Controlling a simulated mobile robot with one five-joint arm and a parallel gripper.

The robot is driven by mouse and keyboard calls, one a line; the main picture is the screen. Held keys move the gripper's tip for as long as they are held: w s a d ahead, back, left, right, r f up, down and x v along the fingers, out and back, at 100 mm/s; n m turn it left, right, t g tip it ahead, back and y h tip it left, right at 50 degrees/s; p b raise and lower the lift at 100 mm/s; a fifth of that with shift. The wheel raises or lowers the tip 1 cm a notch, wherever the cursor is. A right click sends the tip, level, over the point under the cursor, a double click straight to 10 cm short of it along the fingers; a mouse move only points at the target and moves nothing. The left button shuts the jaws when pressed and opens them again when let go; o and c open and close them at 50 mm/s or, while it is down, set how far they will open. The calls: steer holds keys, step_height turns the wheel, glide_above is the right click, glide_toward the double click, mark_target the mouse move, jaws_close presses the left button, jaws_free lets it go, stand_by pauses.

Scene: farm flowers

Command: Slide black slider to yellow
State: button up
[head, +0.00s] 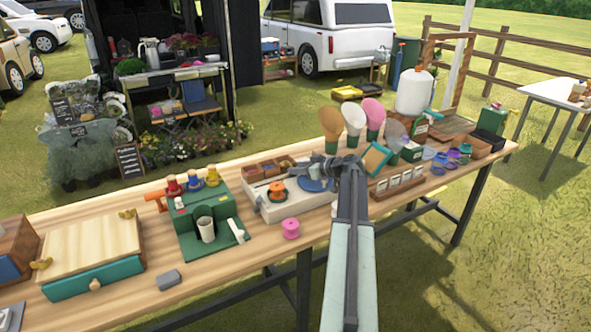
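My arm reaches up from the bottom of the head view, and my dark gripper (318,167) is over the right part of a white unit (268,214) on the wooden table. Its fingers point left and are small and dark, so I cannot tell if they are open or shut. The white unit carries an orange knob (277,189) and a blue round piece (312,185), partly under the gripper. I cannot pick out a black slider for certain. A green dispenser (190,215) to the left has red, blue and yellow tops; the yellow top (212,177) is rightmost.
A pink spool (290,229) and a grey block (168,279) lie near the table's front edge. A wooden box with a teal drawer (95,281) stands at left. Coloured paddles (354,118), a teal frame (376,158) and small jars stand right of my gripper.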

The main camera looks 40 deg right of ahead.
steer(key=shift+w, duration=0.1)
steer(key=shift+a, duration=0.1)
steer(key=p+v, duration=0.3)
steer(key=v, duration=0.4)
steer(key=shift+r, duration=0.2)
steer(key=shift+s, duration=0.45)
